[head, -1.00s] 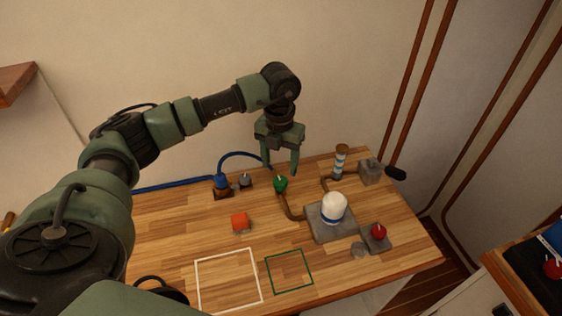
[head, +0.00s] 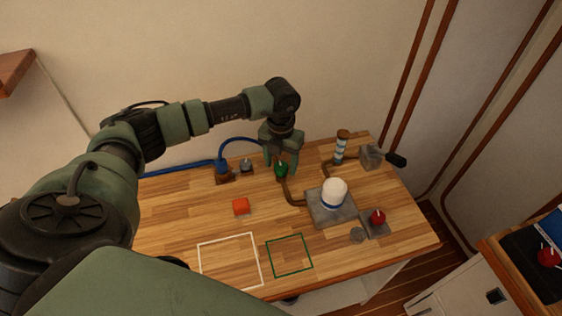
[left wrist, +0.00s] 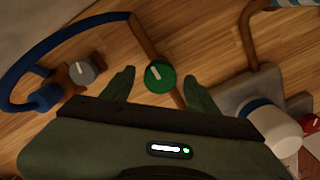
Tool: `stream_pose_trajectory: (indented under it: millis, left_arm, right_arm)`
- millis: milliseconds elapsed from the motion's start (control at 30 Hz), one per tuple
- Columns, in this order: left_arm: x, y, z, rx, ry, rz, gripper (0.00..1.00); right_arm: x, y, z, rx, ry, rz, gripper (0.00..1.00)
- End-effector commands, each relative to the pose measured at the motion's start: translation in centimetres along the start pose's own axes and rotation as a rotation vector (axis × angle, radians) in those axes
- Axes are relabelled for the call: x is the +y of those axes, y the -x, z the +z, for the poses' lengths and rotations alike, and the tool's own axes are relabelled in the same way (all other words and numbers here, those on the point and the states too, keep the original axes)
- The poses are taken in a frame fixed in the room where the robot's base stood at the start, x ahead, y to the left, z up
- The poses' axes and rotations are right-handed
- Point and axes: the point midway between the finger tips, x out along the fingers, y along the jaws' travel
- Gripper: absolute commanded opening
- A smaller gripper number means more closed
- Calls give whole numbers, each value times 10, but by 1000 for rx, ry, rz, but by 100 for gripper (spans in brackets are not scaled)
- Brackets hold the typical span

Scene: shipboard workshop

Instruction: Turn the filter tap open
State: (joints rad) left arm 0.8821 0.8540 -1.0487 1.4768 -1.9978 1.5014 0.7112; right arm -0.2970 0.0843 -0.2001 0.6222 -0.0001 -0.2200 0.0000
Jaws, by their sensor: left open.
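The tap is a round green knob (head: 281,171) with a white mark, on a brown pipe near the back of the wooden workbench. The pipe runs to a white filter housing (head: 334,190) with a blue band, on a grey plate. My left gripper (head: 282,163) is open, right above the knob. In the left wrist view the green knob (left wrist: 160,76) lies between the two spread fingers, with a visible gap on each side. I cannot tell how far the fingertips reach down beside it. My right gripper is not in view.
A blue hose fitting (head: 221,167) and a grey knob (head: 246,166) stand left of the tap. A striped cylinder (head: 341,146) and a red knob (head: 378,217) are to the right. An orange block (head: 241,206) lies in front. The outlined squares at the front are empty.

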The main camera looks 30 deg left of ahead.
Motion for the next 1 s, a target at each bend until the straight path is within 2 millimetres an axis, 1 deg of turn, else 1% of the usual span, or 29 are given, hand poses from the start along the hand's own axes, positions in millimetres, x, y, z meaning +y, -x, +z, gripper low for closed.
stream_pose_trajectory:
  millis: [33,67,100,167,200,233,267,467,667,867,1000]
  left_arm:
    - [0,0,0,0,0,0,59]
    - [0,0,0,0,0,0,54]
    - [0,0,0,0,0,0,42]
    - [0,0,0,0,0,0,26]
    - [0,0,0,0,0,0,15]
    - [0,0,0,0,0,0,6]
    - [0,0,0,0,0,0,0]
    - [0,0,0,-1,-9,0,0]
    - [0,-1,0,-1,-73,0,0]
    - [0,-2,1,-2,-210,1,0]
    - [1,-3,1,-2,-335,0,0]
  right_arm:
    - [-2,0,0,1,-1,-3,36]
    - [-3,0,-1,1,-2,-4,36]
    - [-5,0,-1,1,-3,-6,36]
    - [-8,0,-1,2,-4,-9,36]
    - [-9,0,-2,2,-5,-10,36]
    - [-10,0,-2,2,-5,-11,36]
    - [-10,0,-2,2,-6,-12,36]
    - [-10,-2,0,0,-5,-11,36]
    - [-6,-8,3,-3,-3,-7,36]
    - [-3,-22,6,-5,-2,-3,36]
    - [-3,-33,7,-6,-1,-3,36]
